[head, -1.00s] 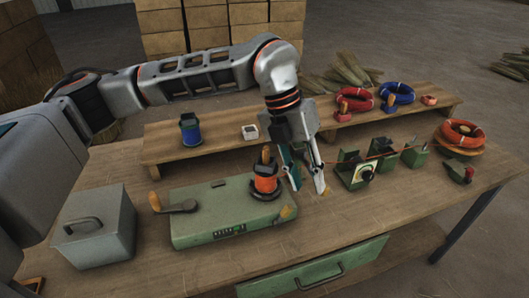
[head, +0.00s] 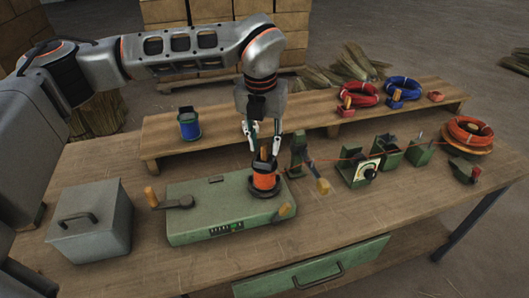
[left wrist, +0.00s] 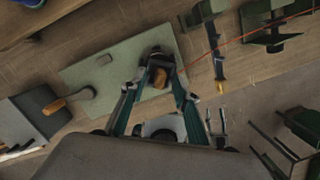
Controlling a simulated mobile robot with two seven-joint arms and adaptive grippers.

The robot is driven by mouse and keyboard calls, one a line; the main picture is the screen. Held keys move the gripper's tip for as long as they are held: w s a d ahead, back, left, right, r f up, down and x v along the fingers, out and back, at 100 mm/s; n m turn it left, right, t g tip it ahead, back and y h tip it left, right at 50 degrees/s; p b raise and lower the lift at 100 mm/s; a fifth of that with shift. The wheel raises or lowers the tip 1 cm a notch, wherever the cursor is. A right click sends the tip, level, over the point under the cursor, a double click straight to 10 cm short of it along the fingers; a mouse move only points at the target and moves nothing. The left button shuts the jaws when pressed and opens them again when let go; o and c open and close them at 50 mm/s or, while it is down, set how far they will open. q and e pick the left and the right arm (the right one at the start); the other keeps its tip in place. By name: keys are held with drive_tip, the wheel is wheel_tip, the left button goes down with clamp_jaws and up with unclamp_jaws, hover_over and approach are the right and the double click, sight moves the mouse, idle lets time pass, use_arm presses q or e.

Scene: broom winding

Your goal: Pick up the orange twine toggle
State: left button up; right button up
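A wooden toggle (head: 264,153) stands upright at the top of the orange twine spool (head: 264,178), which sits on the right part of the green winder box (head: 215,205). My left gripper (head: 263,150) points down over the spool, open, with one finger on each side of the toggle. In the left wrist view the round wooden end of the toggle (left wrist: 160,77) shows between the spread fingertips (left wrist: 157,90). I cannot tell whether either finger touches it. My right gripper is not in view.
A green post with a wooden handle (head: 322,186) stands just right of the spool. Orange twine runs through green guides (head: 357,172) towards an orange coil (head: 468,130). A grey lidded box (head: 90,225) stands left. A raised shelf (head: 225,137) lies behind.

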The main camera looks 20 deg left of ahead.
use_arm(q)
drive_tip(key=shift+w+f, duration=0.15)
drive_tip(key=shift+f, duration=0.45)
clamp_jaws()
drive_tip(key=shift+r, duration=0.1)
